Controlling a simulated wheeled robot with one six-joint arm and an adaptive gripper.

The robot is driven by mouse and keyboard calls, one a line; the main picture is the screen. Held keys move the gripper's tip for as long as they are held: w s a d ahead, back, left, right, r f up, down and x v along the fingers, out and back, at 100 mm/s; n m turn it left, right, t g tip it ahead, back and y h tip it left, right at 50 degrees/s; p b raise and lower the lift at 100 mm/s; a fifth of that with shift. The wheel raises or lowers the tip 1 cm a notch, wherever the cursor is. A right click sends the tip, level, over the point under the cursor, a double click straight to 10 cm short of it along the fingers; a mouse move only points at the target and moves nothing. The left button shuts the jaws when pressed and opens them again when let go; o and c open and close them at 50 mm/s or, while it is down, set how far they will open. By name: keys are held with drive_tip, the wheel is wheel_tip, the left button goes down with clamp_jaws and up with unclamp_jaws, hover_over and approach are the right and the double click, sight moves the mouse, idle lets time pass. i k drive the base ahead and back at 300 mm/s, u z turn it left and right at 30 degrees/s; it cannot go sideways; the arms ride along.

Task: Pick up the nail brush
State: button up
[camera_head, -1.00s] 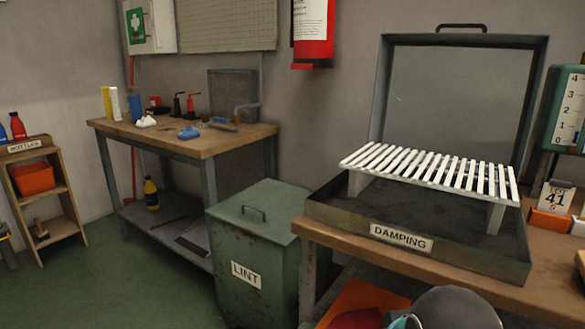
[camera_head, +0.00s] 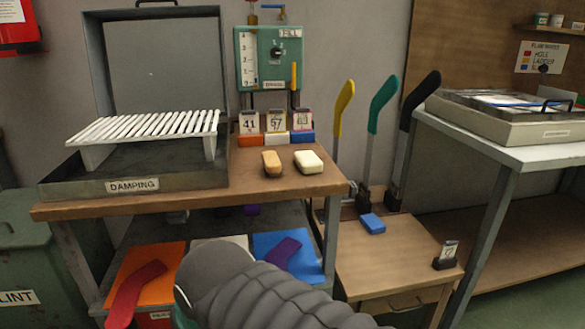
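Two small rounded blocks lie side by side near the front of the wooden bench, right of the damping tray. One is a tan block (camera_head: 271,163), which looks like a wooden-backed nail brush. The other is a cream block (camera_head: 309,161), which looks like a bar of soap. They are too small for me to be certain which is the brush. My gripper is not in view. A grey ribbed part of my arm covers the lower middle of the view, below the bench.
The damping tray (camera_head: 75,190) with a white slatted rack fills the bench's left. Numbered cards on coloured blocks stand behind the two small items. A white table (camera_head: 545,153) stands right.

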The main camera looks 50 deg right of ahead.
sight(269, 159)
drive_tip(key=z, duration=1)
drive_tip(key=i, duration=0.25)
drive_tip(key=z, duration=2.85)
drive_tip(key=k, duration=1.4)
drive_tip(key=u, duration=2)
